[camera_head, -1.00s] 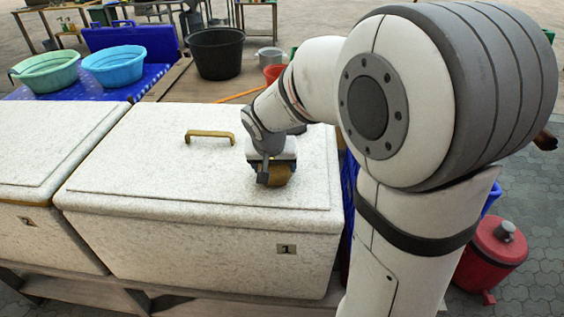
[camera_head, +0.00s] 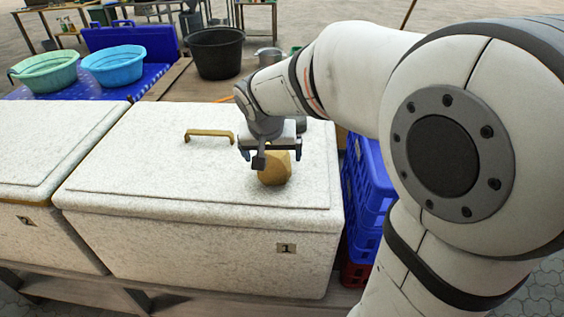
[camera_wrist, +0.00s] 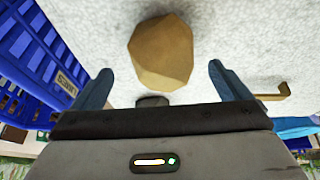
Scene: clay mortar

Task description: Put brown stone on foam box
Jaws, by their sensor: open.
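The brown stone (camera_head: 274,169) rests on the lid of the white speckled foam box (camera_head: 110,172), right of the lid's middle. My gripper (camera_head: 273,158) is open just above and behind the stone, its fingers apart from it. In the wrist view the stone (camera_wrist: 161,52) lies whole beyond the two spread fingers (camera_wrist: 158,84), with white lid around it. The stone's underside is hidden.
A brass handle (camera_head: 210,134) stands on the lid left of the stone. Blue crates (camera_head: 370,190) are stacked right of the box. A second foam box (camera_head: 40,150) adjoins at left. Basins (camera_head: 113,65) and a black tub (camera_head: 216,53) stand behind.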

